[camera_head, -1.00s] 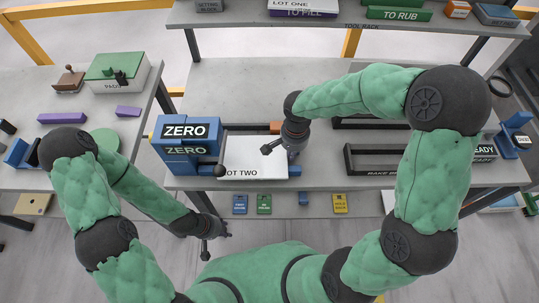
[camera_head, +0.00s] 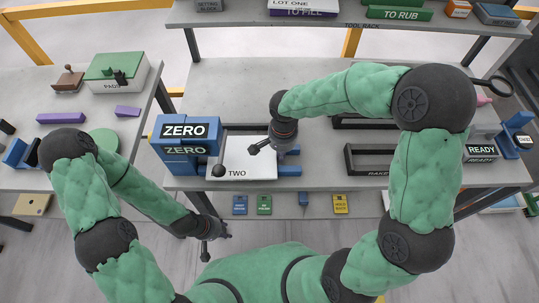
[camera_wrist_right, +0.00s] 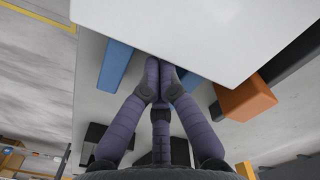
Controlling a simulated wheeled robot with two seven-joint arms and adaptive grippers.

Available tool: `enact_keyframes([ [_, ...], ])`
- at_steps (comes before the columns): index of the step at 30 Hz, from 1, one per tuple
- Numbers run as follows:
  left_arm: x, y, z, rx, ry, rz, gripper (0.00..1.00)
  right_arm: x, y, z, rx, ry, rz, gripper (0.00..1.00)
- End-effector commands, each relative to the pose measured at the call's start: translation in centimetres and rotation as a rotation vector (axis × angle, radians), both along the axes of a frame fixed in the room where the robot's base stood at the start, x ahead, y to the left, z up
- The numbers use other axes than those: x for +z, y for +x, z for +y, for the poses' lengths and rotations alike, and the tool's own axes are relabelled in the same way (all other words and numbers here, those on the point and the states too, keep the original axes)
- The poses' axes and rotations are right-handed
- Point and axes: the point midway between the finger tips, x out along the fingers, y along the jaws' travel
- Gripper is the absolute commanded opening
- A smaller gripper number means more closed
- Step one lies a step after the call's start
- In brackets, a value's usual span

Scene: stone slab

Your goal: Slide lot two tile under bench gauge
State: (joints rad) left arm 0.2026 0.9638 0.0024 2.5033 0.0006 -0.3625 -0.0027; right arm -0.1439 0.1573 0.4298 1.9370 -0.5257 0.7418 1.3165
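The white lot two tile (camera_head: 247,160) lies flat on the stone bench. Its left end is beside the blue gauge marked ZERO (camera_head: 186,131), and the dark ball of the gauge (camera_head: 218,170) covers part of its lettering; only "TWO" shows. Whether the ball touches the tile is unclear. My right gripper (camera_head: 274,148) is at the tile's right end. In the right wrist view its fingers (camera_wrist_right: 160,70) are together at the edge of the white tile (camera_wrist_right: 200,30), with nothing visible between them. My left gripper (camera_head: 214,239) hangs in front of the bench, its fingers too small to read.
A blue bar (camera_head: 289,171) lies just right of the tile, and a black rail (camera_head: 246,127) runs behind it. An orange block (camera_wrist_right: 248,98) shows by a dark bar in the right wrist view. Black frames (camera_head: 366,172) stand further right. The bench behind is clear.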

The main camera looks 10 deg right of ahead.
Motion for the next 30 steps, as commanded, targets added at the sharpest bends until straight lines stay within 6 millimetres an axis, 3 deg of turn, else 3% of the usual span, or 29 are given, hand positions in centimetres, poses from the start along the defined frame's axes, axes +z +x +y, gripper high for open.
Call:
enact_keyframes([
  [30, -0.5, 0.0, 0.0, 0.0, 0.0, 0.0, 0.4, 0.0, 0.8, 3.0, 0.0, 0.0, 0.0, 0.0],
])
